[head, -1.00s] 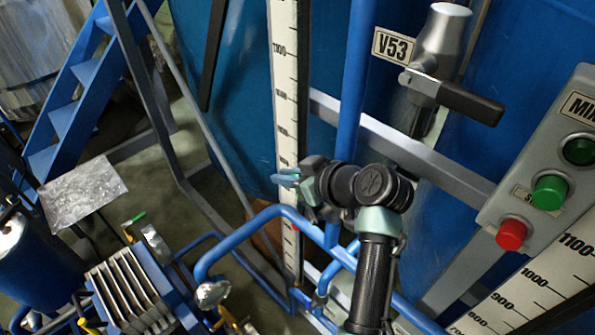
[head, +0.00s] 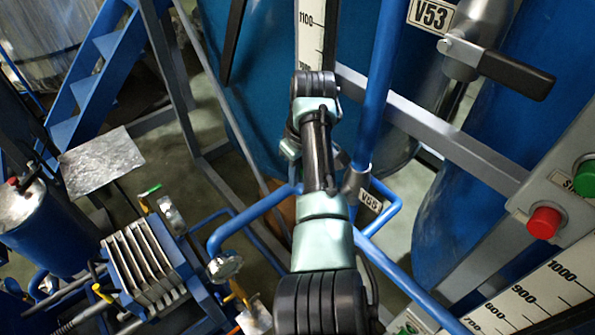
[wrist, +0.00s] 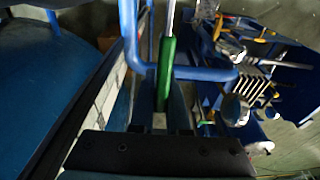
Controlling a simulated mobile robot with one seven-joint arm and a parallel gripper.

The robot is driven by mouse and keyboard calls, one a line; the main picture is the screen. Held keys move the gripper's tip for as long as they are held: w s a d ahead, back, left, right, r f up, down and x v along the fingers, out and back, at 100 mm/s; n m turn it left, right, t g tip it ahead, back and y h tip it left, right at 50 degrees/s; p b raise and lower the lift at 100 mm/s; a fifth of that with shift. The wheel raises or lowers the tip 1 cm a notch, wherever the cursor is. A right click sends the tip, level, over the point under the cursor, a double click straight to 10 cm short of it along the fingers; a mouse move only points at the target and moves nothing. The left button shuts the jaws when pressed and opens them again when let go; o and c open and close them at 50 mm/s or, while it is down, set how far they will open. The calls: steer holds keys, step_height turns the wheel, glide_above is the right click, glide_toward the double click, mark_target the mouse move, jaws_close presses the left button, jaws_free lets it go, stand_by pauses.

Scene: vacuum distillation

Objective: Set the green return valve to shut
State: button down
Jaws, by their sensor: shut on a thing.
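A green valve handle (wrist: 166,75) runs up and down the middle of the wrist view, with a bare metal shank above it. My gripper (wrist: 160,122) is shut on the lower end of this handle. In the head view my arm hides the gripper and the held handle. A grey valve body with a tag, which looks like V65 or V68 (head: 370,201), shows just right of my arm on the blue pipework. I cannot tell whether the held handle belongs to it. A smaller green handle (head: 150,190) shows at the left, by the plate stack.
Blue pipes (head: 374,95) and a white level scale (head: 312,35) stand close around my arm. The black-handled valve V53 (head: 515,74) is at upper right, above a panel with a red button (head: 544,222). A plate stack (head: 145,265) is at lower left.

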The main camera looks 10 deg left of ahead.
steer(key=shift+s+d+f+g+h+b, duration=0.1)
steer(key=shift+f+g+h+b, duration=0.3)
steer(key=shift+f+b, duration=0.2)
steer(key=shift+f, duration=0.1)
steer(key=c, duration=0.9)
jaws_free()
step_height(320, 180, up, 13)
steer(key=shift+s+d+b, duration=0.1)
steer(key=shift+b, duration=0.7)
steer(key=shift+f, duration=0.1)
